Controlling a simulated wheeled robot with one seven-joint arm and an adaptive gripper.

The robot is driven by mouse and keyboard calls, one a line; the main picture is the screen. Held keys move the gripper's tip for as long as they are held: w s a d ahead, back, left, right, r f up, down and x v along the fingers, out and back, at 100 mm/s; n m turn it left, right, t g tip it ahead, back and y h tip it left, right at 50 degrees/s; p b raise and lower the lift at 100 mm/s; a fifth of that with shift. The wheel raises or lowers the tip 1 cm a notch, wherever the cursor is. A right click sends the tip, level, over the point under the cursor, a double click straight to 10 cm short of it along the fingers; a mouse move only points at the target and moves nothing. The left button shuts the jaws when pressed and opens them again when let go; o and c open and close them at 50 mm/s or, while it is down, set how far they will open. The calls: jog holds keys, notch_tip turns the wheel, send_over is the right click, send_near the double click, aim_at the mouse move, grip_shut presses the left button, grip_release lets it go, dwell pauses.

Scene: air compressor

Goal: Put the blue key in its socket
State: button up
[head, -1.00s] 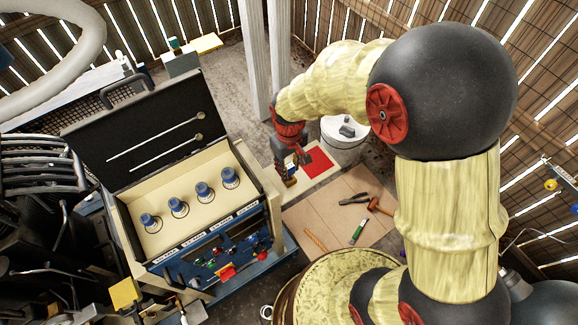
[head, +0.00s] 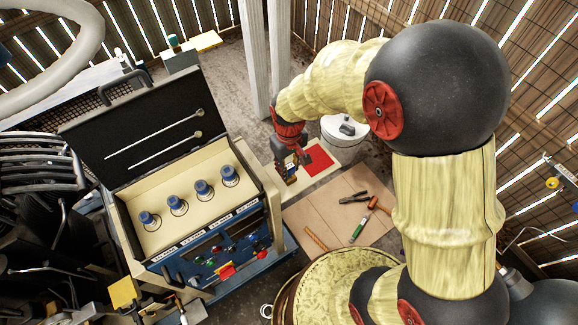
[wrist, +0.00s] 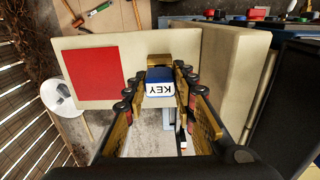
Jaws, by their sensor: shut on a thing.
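The blue key (wrist: 160,84) has a white face lettered KEY. It sits between the fingers of my gripper (wrist: 156,76) in the wrist view, and the fingers are shut on it. In the head view my gripper (head: 291,165) is just right of the open case, over the near left part of a cream board with a red square. The key is too small to make out clearly there. I cannot pick out its socket for certain in either view.
The cream board's red square (head: 318,159) is bare. The open case (head: 190,190) holds several blue-topped knobs, with a control panel (head: 215,258) on its front. A white bucket (head: 344,130) stands behind the board. Pliers (head: 354,197) and other tools lie on brown sheeting.

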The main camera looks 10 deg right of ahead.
aim_at(289, 167)
jog(key=shift+f+b, duration=0.3)
jog(key=shift+f, duration=0.25)
jog(key=o, duration=1.2)
jog(key=shift+o, duration=0.2)
notch_tip(289, 167, up, 12)
jog(key=shift+r, duration=0.1)
dwell(0.4)
jog(key=shift+s+f, duration=0.1)
jog(key=shift+f, duration=0.1)
jog(key=s+d+r+m+t, duration=0.2)
jog(key=s+d+r, duration=0.3)
jog(key=s+r, duration=0.2)
jog(key=s+d+r+m+t, duration=0.2)
jog(key=s+d+r+t, duration=0.1)
jog(key=s+r, duration=0.4)
jog(key=shift+s+d+r+m+t+b, duration=0.3)
jog(key=shift+d+r+b, duration=0.1)
jog(key=shift+d, duration=0.45)
